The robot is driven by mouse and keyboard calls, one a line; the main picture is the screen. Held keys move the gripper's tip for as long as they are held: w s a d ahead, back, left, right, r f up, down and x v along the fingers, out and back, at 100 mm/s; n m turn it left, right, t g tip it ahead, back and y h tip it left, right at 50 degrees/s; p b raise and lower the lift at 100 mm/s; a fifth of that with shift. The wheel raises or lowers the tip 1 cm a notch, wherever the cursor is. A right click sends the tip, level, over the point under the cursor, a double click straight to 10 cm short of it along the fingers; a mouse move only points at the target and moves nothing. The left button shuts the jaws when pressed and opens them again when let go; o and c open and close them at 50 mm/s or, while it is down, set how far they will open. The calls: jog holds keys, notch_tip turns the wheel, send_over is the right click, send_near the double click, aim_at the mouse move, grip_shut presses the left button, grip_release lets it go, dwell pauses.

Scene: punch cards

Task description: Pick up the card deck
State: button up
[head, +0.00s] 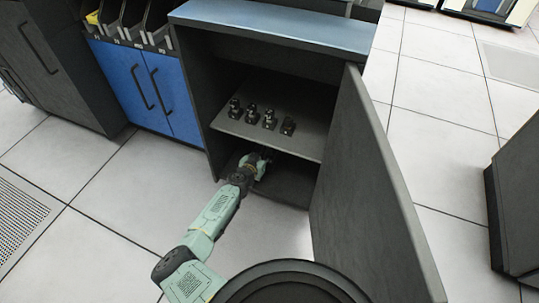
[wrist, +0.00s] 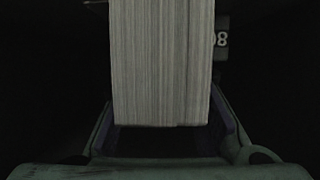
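The card deck (wrist: 162,65) fills the upper middle of the wrist view, a pale block with fine vertical card edges. My gripper (wrist: 165,132) shows at the bottom of that view, with a dark finger on each side of the deck's lower end. The fingers are apart, with the deck between them; whether both press on it is too dark to tell. In the head view my gripper (head: 262,160) reaches into the lower compartment of the open dark cabinet. The deck cannot be made out there.
The cabinet shelf (head: 302,143) is just above my gripper and carries several small dark objects (head: 269,119). The open cabinet door (head: 365,190) stands to the right of my arm. A blue cabinet (head: 150,90) is on the left.

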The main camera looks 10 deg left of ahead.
jog(key=shift+s+f, duration=0.1)
jog(key=shift+f, duration=0.05)
jog(key=shift+c, duration=0.6)
jog(key=shift+f, duration=0.1)
grip_shut()
